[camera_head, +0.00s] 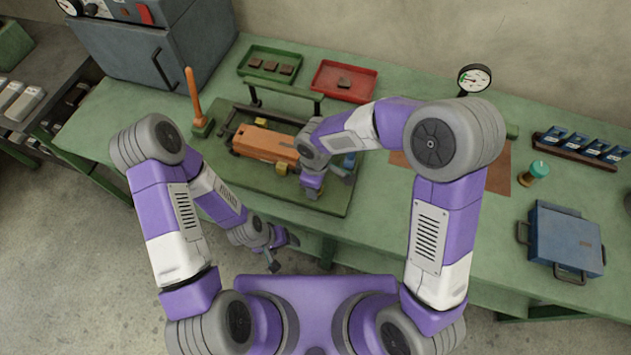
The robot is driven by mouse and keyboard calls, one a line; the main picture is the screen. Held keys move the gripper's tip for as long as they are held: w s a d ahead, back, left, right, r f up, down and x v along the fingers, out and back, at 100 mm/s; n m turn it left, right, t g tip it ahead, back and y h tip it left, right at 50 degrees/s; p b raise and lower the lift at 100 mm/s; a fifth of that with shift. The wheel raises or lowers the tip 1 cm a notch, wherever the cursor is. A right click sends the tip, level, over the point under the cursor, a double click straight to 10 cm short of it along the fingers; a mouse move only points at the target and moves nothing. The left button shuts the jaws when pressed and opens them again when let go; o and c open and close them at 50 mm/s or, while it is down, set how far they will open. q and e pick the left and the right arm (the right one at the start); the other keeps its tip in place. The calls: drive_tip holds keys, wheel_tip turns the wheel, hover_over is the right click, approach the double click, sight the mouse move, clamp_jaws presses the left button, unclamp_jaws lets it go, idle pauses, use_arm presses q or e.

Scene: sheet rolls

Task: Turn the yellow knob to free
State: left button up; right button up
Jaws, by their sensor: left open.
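A sheet-roll machine with an orange block (265,143) stands on a green base plate (235,178) on the bench. My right gripper (311,193) reaches down over the right end of this machine, pointing at the plate. Its fingertips are too small and hidden to tell whether they hold anything. My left gripper (273,264) is open and empty, low in front of the bench edge, apart from the machine.
An orange upright handle (193,95) rises at the machine's left. A green tray (244,70) and a red tray (319,86) with dark pieces lie behind. A gauge (474,78), a green-topped jar (536,172) and a blue case (565,241) stand to the right.

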idle(0.5)
drive_tip(key=o, duration=1.1)
drive_tip(key=shift+c, duration=0.2)
drive_tip(key=shift+r, duration=0.1)
wheel_tip(320, 180, up, 8)
drive_tip(key=shift+f+p, duration=0.25)
drive_tip(key=shift+p, duration=0.7)
